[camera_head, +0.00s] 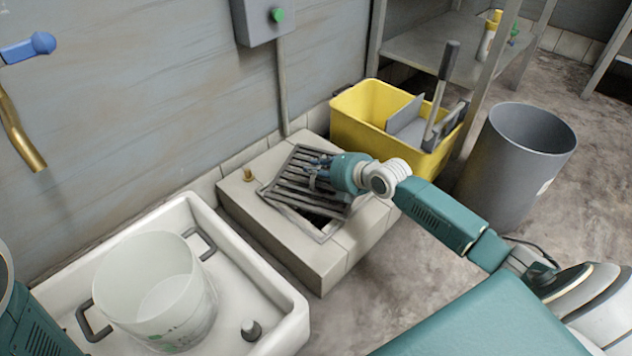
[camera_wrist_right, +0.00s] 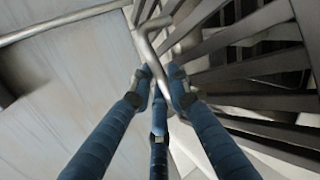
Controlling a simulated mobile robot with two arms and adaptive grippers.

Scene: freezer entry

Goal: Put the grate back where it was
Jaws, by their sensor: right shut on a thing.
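The grey barred grate (camera_head: 291,187) is at a pale concrete block (camera_head: 262,222), over a framed drain opening (camera_head: 322,236). It lies askew to the frame and looks raised or tilted; part of the dark opening shows at its near side. My right gripper (camera_head: 314,168) is shut on the grate at its far right part. In the right wrist view, its blue fingers (camera_wrist_right: 160,85) close around a bent grey bar beside the grate's dark slats (camera_wrist_right: 255,45). The gripper hides part of the grate. My left gripper is out of view.
A white basin (camera_head: 262,285) with a translucent bucket (camera_head: 160,290) stands at near left. A yellow tub (camera_head: 362,128) with tools is behind the block, and a grey bin (camera_head: 515,165) at right. A short brass stub (camera_head: 248,174) rises beside the grate.

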